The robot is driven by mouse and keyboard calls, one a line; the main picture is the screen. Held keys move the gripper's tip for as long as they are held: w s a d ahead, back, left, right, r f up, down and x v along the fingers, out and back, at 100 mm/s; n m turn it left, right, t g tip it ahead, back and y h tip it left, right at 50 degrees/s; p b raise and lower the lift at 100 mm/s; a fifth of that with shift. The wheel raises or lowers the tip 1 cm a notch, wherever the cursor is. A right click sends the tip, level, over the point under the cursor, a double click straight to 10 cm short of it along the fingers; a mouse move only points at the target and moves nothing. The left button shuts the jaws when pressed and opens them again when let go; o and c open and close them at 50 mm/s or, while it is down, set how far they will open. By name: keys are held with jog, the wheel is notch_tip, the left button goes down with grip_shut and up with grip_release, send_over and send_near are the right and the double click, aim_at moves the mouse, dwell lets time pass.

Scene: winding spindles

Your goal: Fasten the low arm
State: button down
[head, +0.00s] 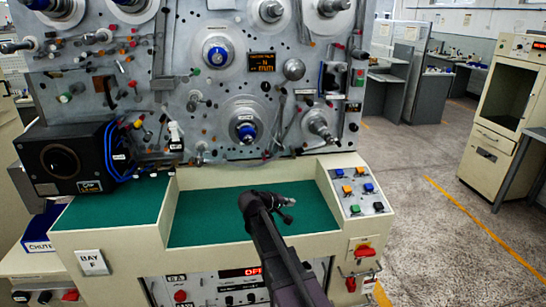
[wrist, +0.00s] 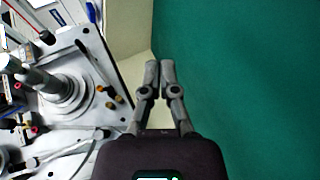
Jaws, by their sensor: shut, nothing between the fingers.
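My gripper (head: 290,205) is over the green work surface (head: 205,218) in front of the winding machine's panel (head: 221,105). In the wrist view my gripper (wrist: 159,70) has its fingertips together, with nothing between them. It is apart from the panel. The panel carries several spindles and slim levers. A lower spindle with a blue hub (head: 246,131) sits near the panel's bottom, with a slanted bar (head: 280,118) to its right. I cannot tell which lever is the low arm, or whether it is fastened. The wrist view shows a metal spindle (wrist: 62,92) at left.
A black box (head: 62,160) with blue cables stands at the panel's lower left. A button console (head: 357,190) is at the right. The green surface around my gripper is clear.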

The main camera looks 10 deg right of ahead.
jog(key=w+a+r+n+t+h+b, duration=0.1)
jog(key=w+a+r+n+t+b, duration=0.1)
jog(key=w+a, duration=0.4)
jog(key=w+a+r+n+t+h+b, duration=0.2)
jog(key=w+a+r+n+t, duration=0.3)
jog(key=w+a+t, duration=0.1)
jog(key=shift+w+a+t, duration=0.4)
jog(key=shift+w+a, duration=0.4)
jog(key=shift+w, duration=0.3)
jog(key=shift+r, duration=0.1)
jog(key=s+d+p+x, duration=0.2)
jog(key=p+x, duration=0.1)
jog(key=x, duration=1)
jog(key=shift+r, duration=0.3)
jog(key=shift+s+a, duration=0.1)
